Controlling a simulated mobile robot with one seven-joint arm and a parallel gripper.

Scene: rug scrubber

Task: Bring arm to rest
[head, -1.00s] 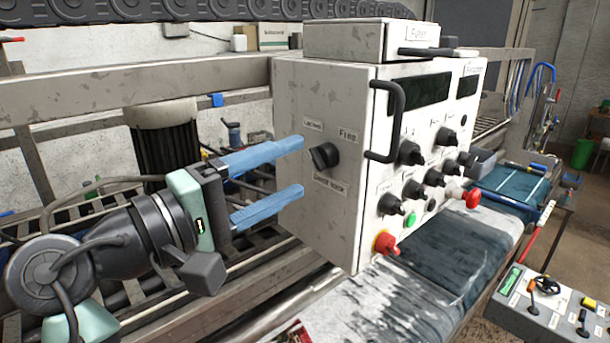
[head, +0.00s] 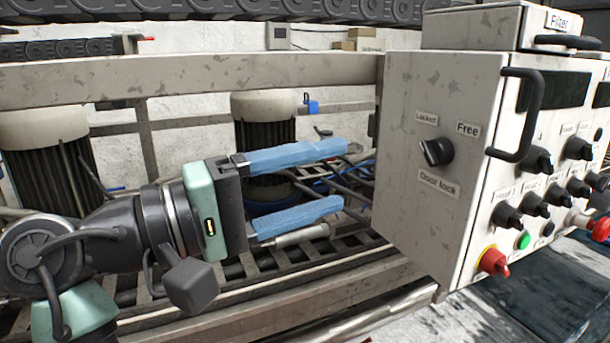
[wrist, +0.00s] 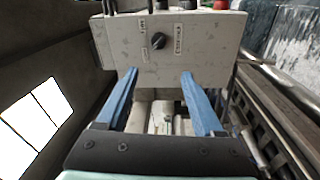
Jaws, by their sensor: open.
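My gripper (head: 343,178) is open and empty, its two blue fingers spread apart and pointing right at the side of the white control box. The fingertips are apart from the box, with a gap left of its side panel. On that panel is a black rotary knob (head: 436,152), with labels "Locked" and "Free" above it and "Door lock" below. In the wrist view the open fingers (wrist: 157,88) frame the space below the knob (wrist: 158,41), which lies beyond the tips. The knob's pointer slants toward the upper left in the head view.
The control box (head: 400,215) carries a black handle (head: 515,115), several knobs and a red emergency button (head: 493,262) on its front. A metal rail (head: 200,78) runs behind my arm. Ribbed motors (head: 265,150), hoses and slatted machine framing lie behind and below the gripper.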

